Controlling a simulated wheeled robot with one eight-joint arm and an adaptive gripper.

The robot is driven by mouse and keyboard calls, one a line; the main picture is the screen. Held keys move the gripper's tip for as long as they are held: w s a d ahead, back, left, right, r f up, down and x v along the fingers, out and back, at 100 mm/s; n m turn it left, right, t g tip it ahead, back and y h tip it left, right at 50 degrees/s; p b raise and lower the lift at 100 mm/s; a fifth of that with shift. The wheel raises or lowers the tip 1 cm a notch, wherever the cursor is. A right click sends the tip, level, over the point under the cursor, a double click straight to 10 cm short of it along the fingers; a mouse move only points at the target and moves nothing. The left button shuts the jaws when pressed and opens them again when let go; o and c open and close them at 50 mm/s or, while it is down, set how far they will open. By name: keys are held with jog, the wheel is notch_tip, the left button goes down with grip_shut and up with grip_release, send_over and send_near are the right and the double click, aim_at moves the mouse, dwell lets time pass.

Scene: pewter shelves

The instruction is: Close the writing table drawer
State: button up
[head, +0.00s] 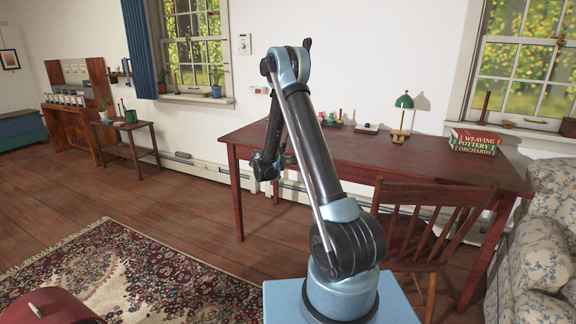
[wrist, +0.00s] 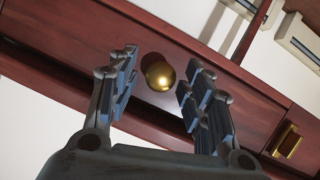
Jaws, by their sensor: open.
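The writing table (head: 400,158) is reddish-brown wood and stands against the wall in the head view. In the wrist view a reddish wooden front (wrist: 185,47) carries a round brass knob (wrist: 159,75). My gripper (wrist: 160,77) is open, its fingers on either side of the knob in the picture; I cannot tell whether they touch it. In the head view my gripper (head: 266,166) is at the table's left front, beside the front edge. My arm hides part of the table front there, and how far the drawer stands out cannot be told.
A wooden chair (head: 425,225) stands at the table's front right, beside a floral sofa (head: 540,250). A second brass fitting (wrist: 287,140) shows at right in the wrist view.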

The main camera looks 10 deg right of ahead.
jog(key=v, duration=1.1)
jog(key=shift+s+a, duration=0.3)
jog(key=shift+d+r, duration=0.1)
